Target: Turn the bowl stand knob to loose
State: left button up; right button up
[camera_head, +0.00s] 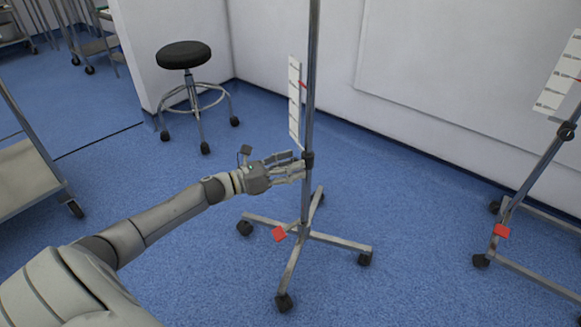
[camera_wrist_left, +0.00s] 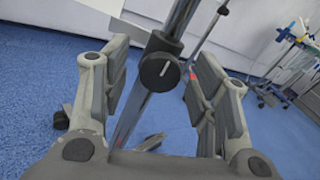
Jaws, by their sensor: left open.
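The bowl stand (camera_head: 311,90) is a thin grey metal pole on a wheeled cross base, with a black clamp and knob (camera_head: 308,159) partway up. In the left wrist view the knob (camera_wrist_left: 160,72) is a round black disc with a white pointer line slanting toward the upper right. My left gripper (camera_head: 296,164) is open just left of the pole at knob height. In the left wrist view the knob lies between the two spread fingers, with gaps on both sides; contact is not visible. My right gripper is in neither view.
A white graduated strip (camera_head: 294,97) and a red tag (camera_head: 280,234) are on the stand. A second similar stand (camera_head: 541,165) is at the right. A black stool (camera_head: 184,55) stands behind, and a cart (camera_head: 28,176) is at the left. Blue floor around the stand is clear.

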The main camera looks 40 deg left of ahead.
pick_arm(q)
jog(key=c, duration=1)
jog(key=shift+r+n, duration=0.1)
jog(key=shift+n, duration=0.2)
